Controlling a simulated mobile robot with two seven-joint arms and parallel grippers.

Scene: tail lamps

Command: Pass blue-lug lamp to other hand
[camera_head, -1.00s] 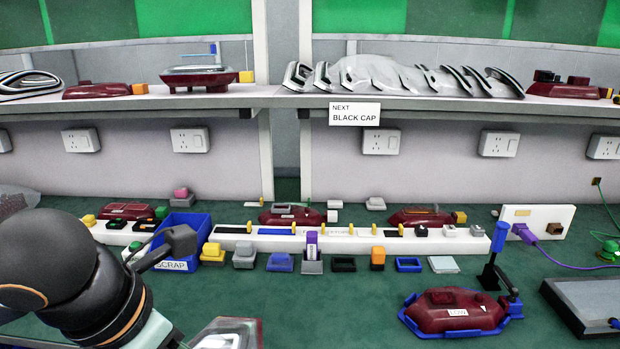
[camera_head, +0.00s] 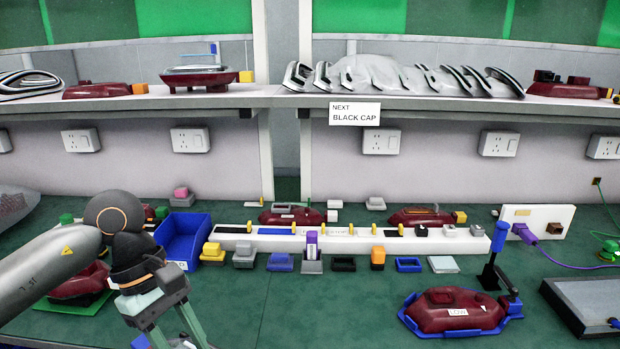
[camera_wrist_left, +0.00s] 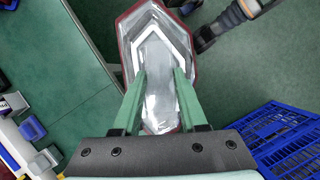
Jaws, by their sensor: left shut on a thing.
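My left gripper (camera_head: 185,335) points down at the bottom left of the head view, its tips near or past the frame's edge. In the left wrist view, its green fingers (camera_wrist_left: 160,85) are shut on a lamp (camera_wrist_left: 157,45) with a clear, pale lens and a dark red rim. A small bluish bit shows by the lamp's far end; I cannot tell for sure that it is the blue lug. In the head view the held lamp is not clearly visible. A dark arm part with an orange band, likely my right arm, shows beyond the lamp; its jaws cannot be made out.
A blue scrap bin (camera_head: 183,240) stands beside the left arm. A red lamp (camera_head: 80,285) lies on a green mat at left. Another red lamp (camera_head: 455,309) sits in a blue fixture (camera_head: 412,318) at right. Small caps line a white strip (camera_head: 350,243). The front middle bench is clear.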

